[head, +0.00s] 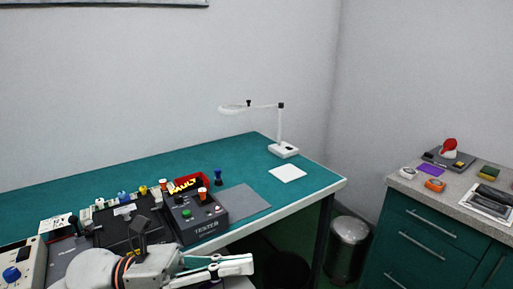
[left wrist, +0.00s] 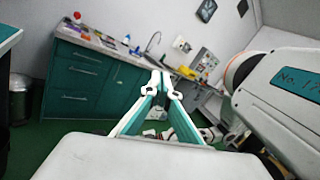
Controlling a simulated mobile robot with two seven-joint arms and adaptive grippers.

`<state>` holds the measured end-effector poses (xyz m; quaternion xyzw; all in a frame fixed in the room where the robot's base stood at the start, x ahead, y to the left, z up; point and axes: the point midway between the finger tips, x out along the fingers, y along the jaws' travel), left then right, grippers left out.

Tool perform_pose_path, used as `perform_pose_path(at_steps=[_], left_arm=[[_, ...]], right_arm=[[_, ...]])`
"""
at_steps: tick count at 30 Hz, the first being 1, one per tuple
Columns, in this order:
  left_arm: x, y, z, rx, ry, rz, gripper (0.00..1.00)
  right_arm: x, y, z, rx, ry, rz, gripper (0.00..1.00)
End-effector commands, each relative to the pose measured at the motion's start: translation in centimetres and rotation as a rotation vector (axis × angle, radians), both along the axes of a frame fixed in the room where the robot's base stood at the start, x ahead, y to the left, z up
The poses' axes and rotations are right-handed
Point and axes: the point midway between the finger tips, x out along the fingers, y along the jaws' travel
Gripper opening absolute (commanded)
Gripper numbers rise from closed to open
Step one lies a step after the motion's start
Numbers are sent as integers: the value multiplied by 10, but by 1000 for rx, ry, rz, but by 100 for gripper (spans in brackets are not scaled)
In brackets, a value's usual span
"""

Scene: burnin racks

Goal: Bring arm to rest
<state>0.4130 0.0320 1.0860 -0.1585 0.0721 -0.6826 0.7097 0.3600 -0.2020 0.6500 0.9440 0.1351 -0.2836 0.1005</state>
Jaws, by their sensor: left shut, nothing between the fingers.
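My left gripper (head: 249,264) shows at the bottom of the head view, in front of the green bench's front edge and below the tester box. Its fingers are closed together with nothing between them. In the left wrist view the same gripper (left wrist: 160,82) points out over the room, its white and teal fingers meeting at the tips. A green cabinet lies far beyond it. My right gripper is not seen in the head view.
The green bench (head: 110,182) holds a grey tester box (head: 203,222), a red fault bin (head: 190,184), a grey mat (head: 243,203) and a lamp (head: 283,149). A metal bin (head: 347,248) stands right of it. A drawer cabinet (head: 425,240) is at far right.

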Motion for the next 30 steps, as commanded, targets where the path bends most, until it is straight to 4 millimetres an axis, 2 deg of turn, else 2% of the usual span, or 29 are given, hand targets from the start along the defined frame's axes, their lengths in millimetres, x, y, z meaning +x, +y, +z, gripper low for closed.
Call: perform_pose_path(at_steps=[1, 4, 7, 8, 10, 14, 15, 17, 19, 21, 24, 27, 30], left_arm=[[10, 2, -1, -109, 160, 45, 0], [39, 16, -10, -318, 477, 142, 0], [68, 41, -41, -523, 802, 247, 0], [76, 49, -54, -586, 900, 281, 0], [90, 72, -94, -729, 1130, 362, 0], [94, 108, -176, -966, 1495, 504, 0], [90, 117, -202, -1031, 1593, 545, 0], [80, 130, -240, -1127, 1731, 607, 0], [63, 142, -284, -1234, 1881, 678, 0], [41, 152, -325, -1338, 2017, 746, 0], [7, 162, -373, -1465, 2174, 839, 0], [-22, 167, -407, -1566, 2287, 906, 0], [-43, 169, -427, -1630, 2354, 952, 0]], right_arm=[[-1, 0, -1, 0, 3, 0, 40], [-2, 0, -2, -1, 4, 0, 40], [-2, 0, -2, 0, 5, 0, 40], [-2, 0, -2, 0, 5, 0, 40], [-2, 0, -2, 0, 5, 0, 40], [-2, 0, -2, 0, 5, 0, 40], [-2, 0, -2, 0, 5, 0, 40], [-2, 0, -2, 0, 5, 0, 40], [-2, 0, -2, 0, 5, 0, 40], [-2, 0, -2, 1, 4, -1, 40], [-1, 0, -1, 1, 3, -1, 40], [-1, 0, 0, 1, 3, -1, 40], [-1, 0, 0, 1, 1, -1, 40]])
